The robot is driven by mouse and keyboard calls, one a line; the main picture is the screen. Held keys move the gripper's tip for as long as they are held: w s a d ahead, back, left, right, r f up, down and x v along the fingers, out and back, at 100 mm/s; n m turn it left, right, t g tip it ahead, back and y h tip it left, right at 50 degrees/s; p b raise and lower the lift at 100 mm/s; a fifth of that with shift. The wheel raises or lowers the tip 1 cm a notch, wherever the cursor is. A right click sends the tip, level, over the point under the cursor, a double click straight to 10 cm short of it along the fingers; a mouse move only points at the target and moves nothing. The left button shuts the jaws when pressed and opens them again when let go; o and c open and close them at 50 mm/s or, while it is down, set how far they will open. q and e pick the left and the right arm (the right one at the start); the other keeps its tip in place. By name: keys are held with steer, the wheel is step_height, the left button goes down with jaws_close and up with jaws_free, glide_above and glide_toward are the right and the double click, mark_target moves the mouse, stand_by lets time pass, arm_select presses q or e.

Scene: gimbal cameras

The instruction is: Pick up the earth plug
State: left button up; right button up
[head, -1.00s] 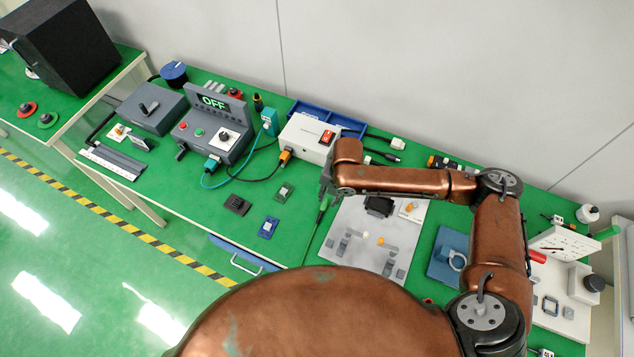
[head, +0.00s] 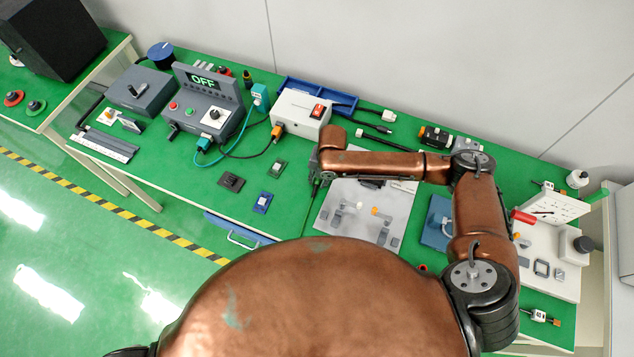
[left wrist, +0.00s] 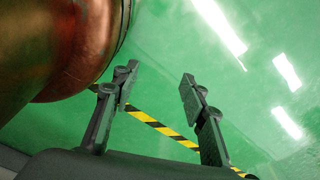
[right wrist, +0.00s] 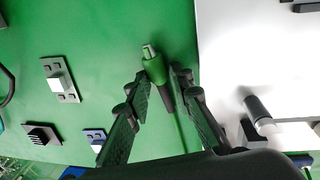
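The green earth plug (right wrist: 153,68) with its dark rear end shows in the right wrist view, over the green bench top beside the grey board. My right gripper (right wrist: 160,82) has its fingertips close against the plug's two sides and looks shut on it; whether it is lifted is unclear.
The grey board (head: 337,215) lies right of my right gripper. Small modules, one black (head: 231,181) and one blue (head: 262,202), lie to the left. A white box with a red switch (head: 296,114) stands behind. Bare green bench lies between the modules and the board.

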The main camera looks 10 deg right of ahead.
steer(key=shift+w+a+f, duration=0.1)
steer(key=shift+w+f, duration=0.05)
steer(key=shift+w, duration=0.25)
steer(key=c, duration=0.4)
steer(key=shift+s, duration=0.2)
jaws_close()
steer(key=shift+w, duration=0.1)
steer(key=shift+r, duration=0.5)
step_height(320, 180, up, 2)
steer(key=shift+r, duration=0.1)
arm_select(q)
steer(key=shift+s+d+r+p, duration=0.1)
steer(key=shift+s+r+p, duration=0.6)
steer(key=shift+s+p, duration=0.1)
arm_select(e)
steer(key=s+d+r, duration=0.6)
steer(key=s+r, duration=0.4)
steer(key=s, duration=0.2)
steer(key=shift+s, duration=0.35)
steer(key=shift+d, duration=0.1)
